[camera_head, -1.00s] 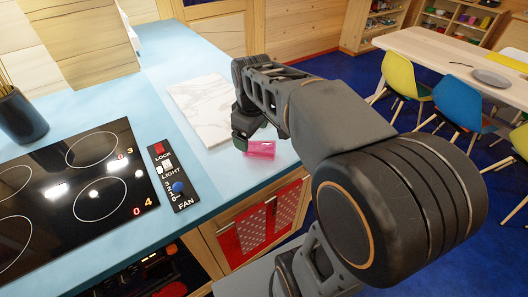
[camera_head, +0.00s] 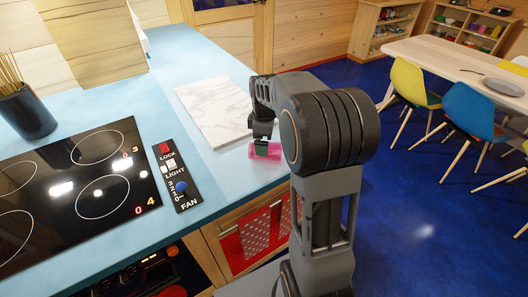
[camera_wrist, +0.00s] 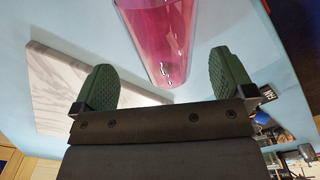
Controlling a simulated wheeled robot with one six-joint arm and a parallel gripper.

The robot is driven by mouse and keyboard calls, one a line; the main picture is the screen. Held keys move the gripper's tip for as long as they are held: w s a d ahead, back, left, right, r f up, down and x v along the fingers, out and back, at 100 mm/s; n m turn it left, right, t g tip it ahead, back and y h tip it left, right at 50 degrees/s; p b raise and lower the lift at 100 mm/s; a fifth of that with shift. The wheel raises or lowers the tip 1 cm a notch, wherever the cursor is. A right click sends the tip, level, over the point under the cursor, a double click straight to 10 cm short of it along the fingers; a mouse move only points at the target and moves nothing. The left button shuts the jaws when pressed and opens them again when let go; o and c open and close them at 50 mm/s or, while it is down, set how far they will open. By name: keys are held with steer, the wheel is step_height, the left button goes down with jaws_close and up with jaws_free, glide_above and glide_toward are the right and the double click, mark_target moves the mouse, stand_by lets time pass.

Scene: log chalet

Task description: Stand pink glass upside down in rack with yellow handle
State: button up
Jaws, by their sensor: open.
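The pink glass (camera_head: 268,151) lies on its side on the blue counter, near the counter's right edge and beside the marble board. In the wrist view the pink glass (camera_wrist: 160,38) is seen large, see-through, with one end between and just beyond the fingertips. My gripper (camera_head: 262,142) is above the glass in the head view. In the wrist view my gripper (camera_wrist: 167,72) has its two green pads wide apart, with a gap on either side of the glass. No rack with a yellow handle can be made out in either view.
The white marble board (camera_head: 214,108) lies flat on the counter left of the glass. A black hob (camera_head: 70,185) and its control panel (camera_head: 175,178) are further left. A dark utensil pot (camera_head: 27,113) stands at far left. A table (camera_head: 450,55) with chairs is at right.

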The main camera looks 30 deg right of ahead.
steer(key=shift+s+a+f, duration=0.1)
steer(key=shift+f, duration=1.25)
steer(key=shift+s+a+f, duration=0.1)
steer(key=shift+f, duration=1.2)
steer(key=shift+c, duration=0.4)
steer(key=c, duration=1.1)
steer(key=shift+r, duration=0.1)
